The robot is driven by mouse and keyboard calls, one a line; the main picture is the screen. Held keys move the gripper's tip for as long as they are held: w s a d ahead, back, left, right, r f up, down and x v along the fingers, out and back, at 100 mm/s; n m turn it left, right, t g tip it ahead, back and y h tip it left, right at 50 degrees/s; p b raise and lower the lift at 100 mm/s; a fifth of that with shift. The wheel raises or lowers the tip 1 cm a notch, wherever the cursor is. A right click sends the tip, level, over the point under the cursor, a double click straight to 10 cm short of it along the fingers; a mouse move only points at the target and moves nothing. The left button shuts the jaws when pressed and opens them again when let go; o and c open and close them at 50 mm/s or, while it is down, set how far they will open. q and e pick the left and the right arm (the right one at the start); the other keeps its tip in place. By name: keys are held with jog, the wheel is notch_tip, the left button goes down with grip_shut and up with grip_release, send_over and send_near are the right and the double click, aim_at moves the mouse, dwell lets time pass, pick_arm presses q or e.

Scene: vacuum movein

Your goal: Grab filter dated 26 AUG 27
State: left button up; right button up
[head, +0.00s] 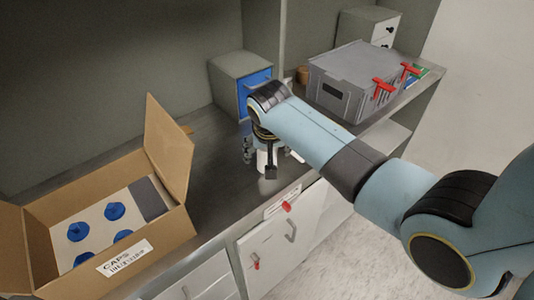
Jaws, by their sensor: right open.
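My right gripper (260,165) points down at the counter near its front edge, in the middle of the head view. It is open. A small white thing (263,160) shows between and behind its fingers; it may be a filter, but the gripper hides most of it. I cannot tell whether the fingers touch it. No date such as 26 AUG 27 is readable. My left gripper is not in view.
An open cardboard box (120,262) labelled CAPS holds several blue caps at the left. A blue-fronted drawer unit (237,70) stands behind my gripper. A grey crate (350,72) with red clamps is at the right. The dark counter (215,160) is clear between box and gripper.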

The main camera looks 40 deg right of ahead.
jog(key=shift+x, duration=1.1)
jog(key=c, duration=1.4)
